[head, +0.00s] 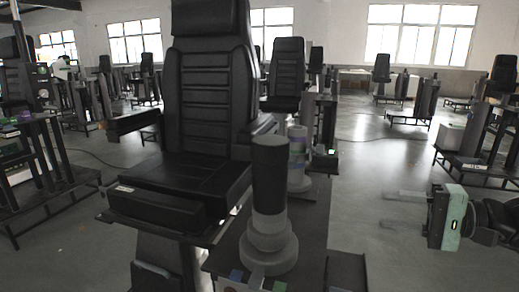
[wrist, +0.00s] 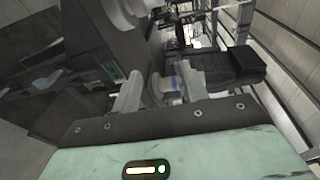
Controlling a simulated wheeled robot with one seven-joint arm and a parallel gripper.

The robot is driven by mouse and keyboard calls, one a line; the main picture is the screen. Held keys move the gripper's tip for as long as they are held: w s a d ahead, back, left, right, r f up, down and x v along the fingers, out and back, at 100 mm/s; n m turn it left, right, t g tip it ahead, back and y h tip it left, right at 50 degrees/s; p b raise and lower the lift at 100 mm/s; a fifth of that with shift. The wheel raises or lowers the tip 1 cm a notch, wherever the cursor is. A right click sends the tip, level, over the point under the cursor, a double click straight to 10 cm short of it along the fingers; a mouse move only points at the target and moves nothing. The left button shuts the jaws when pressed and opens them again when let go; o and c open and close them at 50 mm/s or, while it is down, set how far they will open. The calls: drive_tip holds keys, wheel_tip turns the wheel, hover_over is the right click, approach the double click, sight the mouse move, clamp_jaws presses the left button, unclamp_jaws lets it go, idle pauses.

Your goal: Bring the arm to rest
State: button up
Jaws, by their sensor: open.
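My gripper (head: 387,209) is at the right of the head view, out over the grey floor, its two pale fingers pointing left and spread apart. Nothing shows between the fingers there. My gripper also shows in the wrist view (wrist: 160,82), with a gap between its fingers. It is apart from the black chair (head: 208,90) and from the dark column (head: 269,175) with a grey stepped base. The rest of my arm is mostly cut off by the right edge.
The dark platform (head: 315,215) carries the column and a banded cylinder (head: 297,150). More chairs and metal stands fill the hall. A rack (head: 478,135) stands at the right. Open floor (head: 375,165) lies between the platform and my gripper.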

drive_tip(key=s+a+n+g+h+p, duration=0.2)
drive_tip(key=s+a+n+h, duration=0.2)
drive_tip(key=s, duration=0.2)
drive_tip(key=s+a+r+n+g+h+p, duration=0.1)
drive_tip(key=s+a+n+g+h+p, duration=0.1)
drive_tip(key=s, duration=0.5)
drive_tip(key=s+a+r+n+g+h+p, duration=0.1)
drive_tip(key=s+a+n+g+h+p, duration=0.2)
drive_tip(key=s+a+n+h, duration=0.2)
drive_tip(key=s+n+h, duration=0.2)
drive_tip(key=h, duration=0.1)
drive_tip(key=shift+s+a+n+p, duration=0.25)
drive_tip(key=shift+a+n+p, duration=0.05)
drive_tip(key=shift+a+p, duration=0.1)
idle(0.5)
